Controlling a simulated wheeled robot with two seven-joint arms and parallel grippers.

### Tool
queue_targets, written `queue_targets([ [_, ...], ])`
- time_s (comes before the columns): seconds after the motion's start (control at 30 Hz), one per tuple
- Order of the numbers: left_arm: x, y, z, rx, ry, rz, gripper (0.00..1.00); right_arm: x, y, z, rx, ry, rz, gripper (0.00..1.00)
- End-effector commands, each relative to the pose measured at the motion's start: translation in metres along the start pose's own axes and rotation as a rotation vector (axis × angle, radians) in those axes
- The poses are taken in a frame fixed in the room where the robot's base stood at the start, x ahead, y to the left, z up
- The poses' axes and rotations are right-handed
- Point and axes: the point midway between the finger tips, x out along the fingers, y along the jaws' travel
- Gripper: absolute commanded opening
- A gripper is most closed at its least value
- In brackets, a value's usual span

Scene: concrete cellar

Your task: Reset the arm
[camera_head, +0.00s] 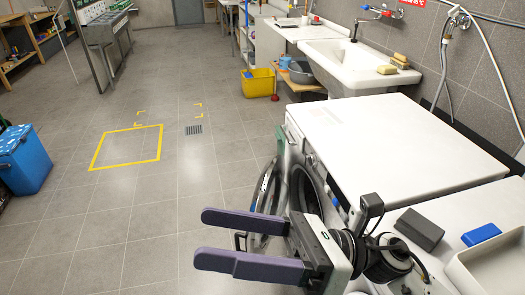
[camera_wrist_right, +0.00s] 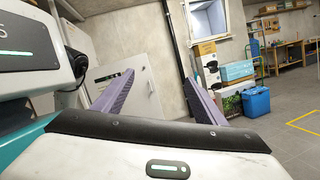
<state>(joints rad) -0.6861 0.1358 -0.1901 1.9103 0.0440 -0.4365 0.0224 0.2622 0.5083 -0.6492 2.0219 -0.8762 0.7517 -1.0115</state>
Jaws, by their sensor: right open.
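My right gripper (camera_head: 243,240) is at the lower middle of the head view, in front of a white washing machine (camera_head: 390,135). Its two purple fingers point left and are spread apart with nothing between them. In the right wrist view the same open fingers (camera_wrist_right: 160,97) stand wide apart, with a pale wall and a grey-white cabinet (camera_wrist_right: 135,85) beyond them. The washing machine's round door (camera_head: 265,195) is swung open behind the fingers. My left gripper is not in either view.
A grey block (camera_head: 419,229) and a blue block (camera_head: 481,233) lie on the white top at lower right. A white sink (camera_head: 360,65) and a yellow bucket (camera_head: 258,82) stand farther back. A blue bin (camera_head: 25,165) is at left. The tiled floor around the yellow square (camera_head: 127,147) is clear.

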Motion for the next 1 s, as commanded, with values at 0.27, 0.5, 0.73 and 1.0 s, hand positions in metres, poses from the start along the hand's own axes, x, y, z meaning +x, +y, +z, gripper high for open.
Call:
queue_targets([
  [0.27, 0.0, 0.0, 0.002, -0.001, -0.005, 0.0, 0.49, -0.13, -0.137, -0.026, 1.148, -0.879, -0.425, 0.65],
  [0.5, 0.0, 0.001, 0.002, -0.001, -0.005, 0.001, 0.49, -0.247, -0.162, -0.164, 1.78, -1.491, -0.627, 0.65],
  [0.73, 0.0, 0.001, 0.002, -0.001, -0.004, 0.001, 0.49, -0.309, -0.12, -0.287, 2.135, -1.984, -0.739, 0.65],
  [1.0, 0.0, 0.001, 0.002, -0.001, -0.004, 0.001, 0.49, -0.322, -0.1, -0.322, -2.171, 2.094, 0.749, 0.65],
])
